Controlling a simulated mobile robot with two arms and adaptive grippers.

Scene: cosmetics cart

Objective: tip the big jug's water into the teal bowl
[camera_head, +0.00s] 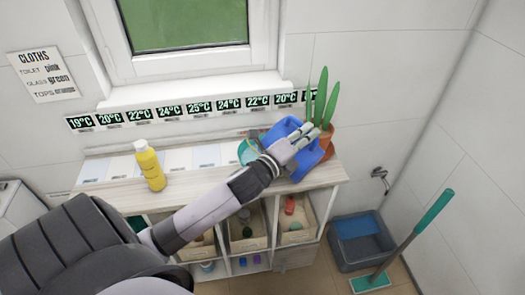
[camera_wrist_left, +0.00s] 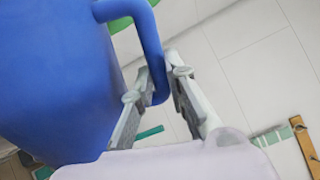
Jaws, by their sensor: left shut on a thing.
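The big blue jug (camera_head: 283,131) is at the right end of the shelf top and looks tilted to the left, toward the teal bowl (camera_head: 247,152). My left gripper (camera_head: 305,136) is shut on the jug's handle. In the left wrist view the jug (camera_wrist_left: 50,80) fills the left side, and its handle passes between the fingers (camera_wrist_left: 158,85). The bowl is just left of the jug, partly hidden by my wrist. The water and the jug's mouth cannot be made out. My right gripper is not in view.
A terracotta pot (camera_head: 327,137) with a green plant stands close behind the jug at the right. A yellow bottle (camera_head: 150,168) stands at the left of the shelf top. A blue-grey bucket (camera_head: 360,243) and a teal-headed brush (camera_head: 372,281) are on the floor at the right.

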